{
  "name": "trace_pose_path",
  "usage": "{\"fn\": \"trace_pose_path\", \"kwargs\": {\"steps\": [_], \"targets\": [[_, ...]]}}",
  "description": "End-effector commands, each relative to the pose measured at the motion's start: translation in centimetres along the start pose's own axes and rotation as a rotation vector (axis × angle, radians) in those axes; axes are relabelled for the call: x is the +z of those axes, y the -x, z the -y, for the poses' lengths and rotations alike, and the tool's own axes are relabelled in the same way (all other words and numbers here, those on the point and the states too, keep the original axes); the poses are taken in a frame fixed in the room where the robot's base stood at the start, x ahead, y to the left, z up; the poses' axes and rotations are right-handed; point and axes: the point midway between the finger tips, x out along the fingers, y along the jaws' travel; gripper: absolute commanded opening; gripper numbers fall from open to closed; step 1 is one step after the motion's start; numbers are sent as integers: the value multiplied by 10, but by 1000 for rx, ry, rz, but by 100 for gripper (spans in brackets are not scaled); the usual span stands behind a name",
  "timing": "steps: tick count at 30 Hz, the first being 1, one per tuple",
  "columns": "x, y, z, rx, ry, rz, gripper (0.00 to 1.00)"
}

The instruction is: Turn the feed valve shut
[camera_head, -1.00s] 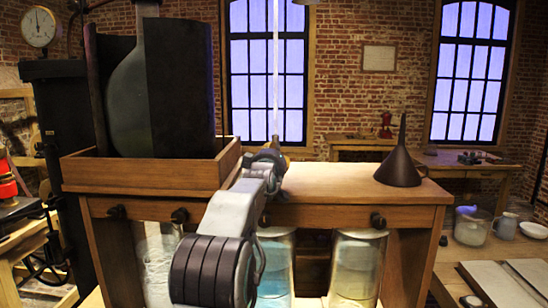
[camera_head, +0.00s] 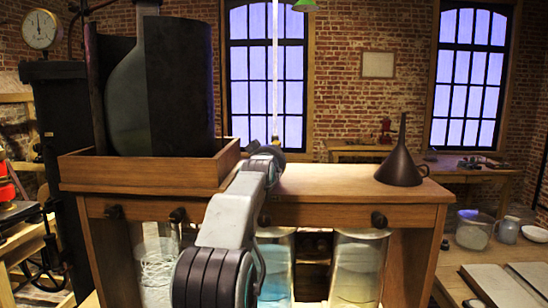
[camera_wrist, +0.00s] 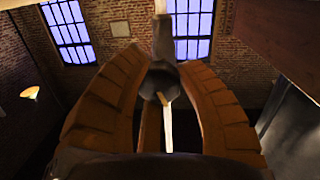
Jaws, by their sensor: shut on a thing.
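The feed valve (camera_wrist: 156,84) shows in the wrist view as a dark grey body between my fingers, with a pale lever (camera_wrist: 168,125) hanging below it. My gripper (camera_wrist: 160,66) has its brown-orange fingers closed in around it from both sides. In the head view my arm reaches over the wooden stand to the foot of a clear vertical tube (camera_head: 275,70). There my gripper (camera_head: 275,139) is small and mostly hidden behind my wrist, and the valve cannot be made out.
The stand (camera_head: 320,185) carries a wooden tray (camera_head: 140,175) with a big dark flask at left and a dark funnel (camera_head: 400,165) at right. Glass jars (camera_head: 357,265) stand beneath, one with blue liquid. A side table at right holds a jar and jug.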

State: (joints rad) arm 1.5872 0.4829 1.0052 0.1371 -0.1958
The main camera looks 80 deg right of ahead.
Motion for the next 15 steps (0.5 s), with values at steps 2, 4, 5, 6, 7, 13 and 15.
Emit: {"fn": "trace_pose_path", "kwargs": {"steps": [2, 4, 5, 6, 7, 13, 15], "targets": [[-3, 0, 0, 0, -33, -5, 2], [-3, 0, 0, 0, -58, -3, 2], [-4, 0, 0, -1, -66, -3, 2], [-4, 1, 0, -1, -76, -2, 2], [-4, 1, 0, -1, -83, -2, 2], [-4, 1, 1, -2, -104, -1, 2], [-4, 1, 1, -2, -106, -1, 2]]}}
